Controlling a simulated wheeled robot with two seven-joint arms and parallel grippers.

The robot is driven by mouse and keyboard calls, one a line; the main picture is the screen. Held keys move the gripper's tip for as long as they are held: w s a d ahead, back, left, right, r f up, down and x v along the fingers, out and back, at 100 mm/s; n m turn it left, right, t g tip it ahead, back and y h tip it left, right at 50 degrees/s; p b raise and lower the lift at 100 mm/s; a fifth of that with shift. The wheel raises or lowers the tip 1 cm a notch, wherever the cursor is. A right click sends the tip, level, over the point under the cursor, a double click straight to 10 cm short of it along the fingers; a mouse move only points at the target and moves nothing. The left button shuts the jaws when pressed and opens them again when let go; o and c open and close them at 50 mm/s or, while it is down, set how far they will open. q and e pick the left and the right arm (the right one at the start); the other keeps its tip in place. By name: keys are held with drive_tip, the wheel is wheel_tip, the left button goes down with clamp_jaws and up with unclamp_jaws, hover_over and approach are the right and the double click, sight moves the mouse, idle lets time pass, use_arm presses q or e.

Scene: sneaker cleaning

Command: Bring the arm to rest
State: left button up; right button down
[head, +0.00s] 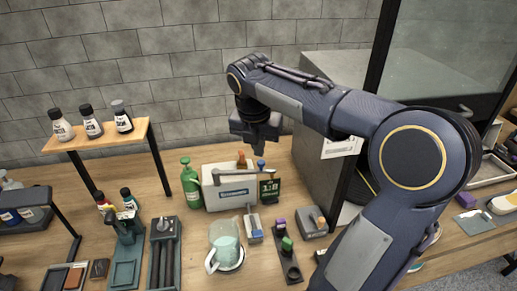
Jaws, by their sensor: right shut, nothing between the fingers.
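My right arm (300,100) comes in from the lower right, rises and bends over the table toward the back wall. My right gripper (262,145) points down at the end of it, shut and empty. It appears above and behind a white box (231,187) with a dark label. The gripper seems to touch nothing, though its exact height above the table is hard to tell. My left gripper is not in view.
A wooden shelf (88,143) with several bottles stands at the left. A grey cabinet (315,170) stands close right of the gripper. Small tools crowd the front.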

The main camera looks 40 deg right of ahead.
idle(0.3)
drive_tip(key=s+a+f+m+t+y, duration=0.2)
drive_tip(key=s+a+m, duration=0.5)
drive_tip(key=m, duration=0.5)
drive_tip(key=s+a+f+m+t+y, duration=0.2)
drive_tip(key=s+a+f+m+y, duration=0.2)
drive_tip(key=a+m, duration=0.7)
drive_tip(key=s+f+m, duration=0.2)
drive_tip(key=s, duration=0.2)
drive_tip(key=shift+s+a+f, duration=0.2)
drive_tip(key=shift+a+f, duration=0.1)
drive_tip(key=shift+f, duration=0.1)
